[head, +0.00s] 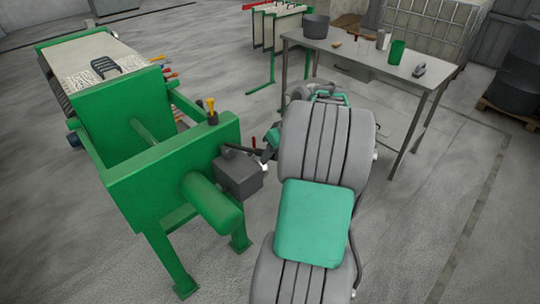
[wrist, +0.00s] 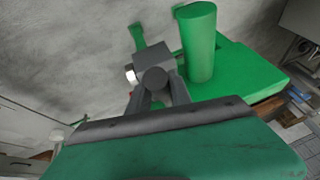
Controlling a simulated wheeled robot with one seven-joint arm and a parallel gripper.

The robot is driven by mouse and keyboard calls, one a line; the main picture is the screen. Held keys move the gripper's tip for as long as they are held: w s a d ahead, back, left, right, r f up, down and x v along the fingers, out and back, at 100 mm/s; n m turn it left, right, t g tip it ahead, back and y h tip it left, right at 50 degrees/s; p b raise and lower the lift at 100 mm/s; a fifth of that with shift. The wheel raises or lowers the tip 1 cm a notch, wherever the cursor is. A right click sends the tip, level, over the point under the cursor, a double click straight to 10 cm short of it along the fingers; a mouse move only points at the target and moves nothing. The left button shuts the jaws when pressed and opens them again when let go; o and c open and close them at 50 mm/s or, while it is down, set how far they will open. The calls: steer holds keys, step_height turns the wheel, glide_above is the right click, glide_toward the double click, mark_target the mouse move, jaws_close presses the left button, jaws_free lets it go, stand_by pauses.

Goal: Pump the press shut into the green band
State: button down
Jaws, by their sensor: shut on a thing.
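The green press (head: 130,170) stands at left in the head view, with a green cylinder (head: 212,203) sticking out of its near end. The cylinder also shows in the wrist view (wrist: 198,45). A dark grey pump box (head: 238,176) is fixed beside the cylinder; it is in the wrist view too (wrist: 155,58). A dark pump lever (head: 257,154) runs from the box to my gripper (head: 268,154), which is shut on it. My own green and grey hand hides the lever's end in the wrist view. I cannot make out a gauge reading or green band.
A grey table (head: 365,62) with a pot (head: 316,26), a green cup (head: 397,51) and small items stands at back right. A green rack (head: 277,30) stands behind. A yellow-topped part (head: 211,106) rises from the press frame.

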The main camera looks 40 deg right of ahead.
step_height(320, 180, down, 11)
steer(key=s+t+b, duration=0.2)
steer(key=t+b, duration=0.3)
steer(key=b, duration=0.7)
steer(key=shift+s, duration=0.1)
steer(key=c, duration=1.2)
jaws_free()
steer(key=shift+o, duration=0.2)
steer(key=shift+r, duration=0.1)
steer(key=v, duration=0.8)
